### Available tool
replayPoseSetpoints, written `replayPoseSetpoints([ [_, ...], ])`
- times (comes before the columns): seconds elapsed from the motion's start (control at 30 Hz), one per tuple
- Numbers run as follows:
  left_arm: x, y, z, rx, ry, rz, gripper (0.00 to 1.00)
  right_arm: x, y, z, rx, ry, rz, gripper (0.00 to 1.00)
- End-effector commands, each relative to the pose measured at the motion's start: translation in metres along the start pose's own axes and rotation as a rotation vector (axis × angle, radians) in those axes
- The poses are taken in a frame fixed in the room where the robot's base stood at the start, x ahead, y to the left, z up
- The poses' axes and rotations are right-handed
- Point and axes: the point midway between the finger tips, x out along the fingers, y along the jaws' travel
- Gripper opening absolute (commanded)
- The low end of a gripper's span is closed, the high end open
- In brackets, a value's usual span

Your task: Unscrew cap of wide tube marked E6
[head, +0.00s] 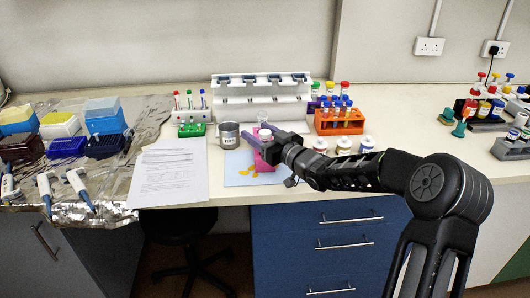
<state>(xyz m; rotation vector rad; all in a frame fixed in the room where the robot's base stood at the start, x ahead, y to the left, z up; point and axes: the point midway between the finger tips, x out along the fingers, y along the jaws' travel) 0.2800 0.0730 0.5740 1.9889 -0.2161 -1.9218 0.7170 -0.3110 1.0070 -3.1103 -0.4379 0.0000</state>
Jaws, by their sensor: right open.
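My right gripper (256,139) reaches in from the right over the middle of the bench. It is open, at a white-capped tube (265,133). The tube appears to stand in a pink holder (262,162), partly hidden behind the gripper. I cannot tell whether the jaws touch the cap. No E6 marking is legible at this size. My left gripper is not in view.
A grey can (229,135) stands just left of the gripper. An orange rack (339,122) of capped tubes and several white-capped jars (344,146) are to the right. A white pipette stand (262,100) is behind. Papers (170,172) lie left.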

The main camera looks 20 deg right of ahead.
Motion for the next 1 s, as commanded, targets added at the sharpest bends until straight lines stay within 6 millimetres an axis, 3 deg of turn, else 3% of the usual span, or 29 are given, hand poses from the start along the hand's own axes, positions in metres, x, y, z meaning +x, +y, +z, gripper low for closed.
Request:
replayPoseSetpoints([
  [0.6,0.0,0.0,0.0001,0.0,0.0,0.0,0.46,0.0014,0.0,0.0004,0.0,-0.001,0.0,0.57],
  [1.0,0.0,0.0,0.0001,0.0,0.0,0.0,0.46,0.0014,0.0,0.0004,0.0,-0.001,0.0,0.24],
])
